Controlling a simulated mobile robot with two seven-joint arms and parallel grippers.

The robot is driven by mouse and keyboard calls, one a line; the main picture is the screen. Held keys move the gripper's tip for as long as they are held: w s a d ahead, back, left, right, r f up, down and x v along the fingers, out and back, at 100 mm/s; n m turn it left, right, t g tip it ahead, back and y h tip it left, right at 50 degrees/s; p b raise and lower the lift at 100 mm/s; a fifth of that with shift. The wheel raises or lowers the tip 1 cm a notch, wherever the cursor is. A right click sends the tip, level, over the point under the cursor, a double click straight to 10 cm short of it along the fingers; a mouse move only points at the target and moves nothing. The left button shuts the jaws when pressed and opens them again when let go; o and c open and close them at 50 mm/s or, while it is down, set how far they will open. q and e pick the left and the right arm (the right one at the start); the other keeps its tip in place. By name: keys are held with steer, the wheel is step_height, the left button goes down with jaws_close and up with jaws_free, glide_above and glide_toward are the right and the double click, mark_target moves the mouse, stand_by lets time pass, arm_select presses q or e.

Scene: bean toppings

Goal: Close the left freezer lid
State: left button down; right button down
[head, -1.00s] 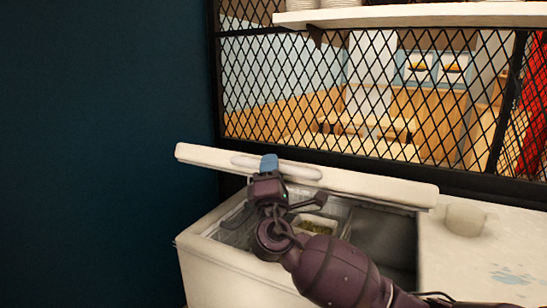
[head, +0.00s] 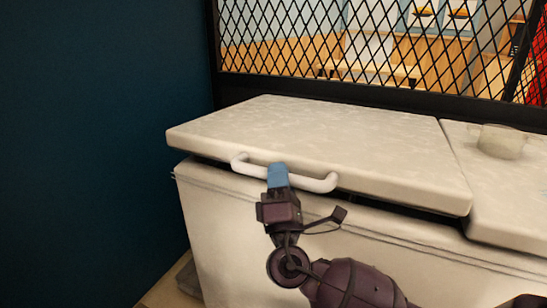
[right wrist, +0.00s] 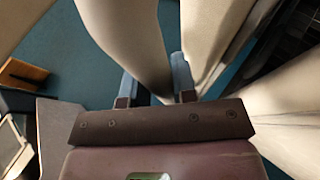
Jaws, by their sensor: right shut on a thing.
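The left freezer lid (head: 320,150) is white and lies low over the left part of the chest freezer (head: 225,225). A thin dark gap shows under its front edge. My right gripper (head: 278,174) is at the white bar handle (head: 316,184) on the lid's front edge and is shut on it. In the right wrist view, the blue fingers (right wrist: 157,85) are close beside pale surfaces, partly hidden by the gripper body. The freezer's inside is hidden under the lid. My left gripper is not in view.
The right freezer lid (head: 510,195) lies flat beside it, with a pale cup-like object (head: 502,141) on top. A black mesh screen (head: 370,45) stands behind the freezer. A dark blue wall (head: 100,120) is at the left.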

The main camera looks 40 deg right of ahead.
arm_select(q)
steer(key=b, duration=0.1)
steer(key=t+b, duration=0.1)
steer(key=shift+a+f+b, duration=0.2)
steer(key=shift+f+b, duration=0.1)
arm_select(e)
steer(key=f, duration=0.6)
steer(key=shift+s+a, duration=0.1)
steer(key=shift+a, duration=0.1)
steer(key=shift+f, duration=0.15)
steer(key=c, duration=0.9)
jaws_free()
steer(key=shift+r, duration=0.25)
steer(key=v, duration=1.1)
steer(key=shift+d, duration=0.1)
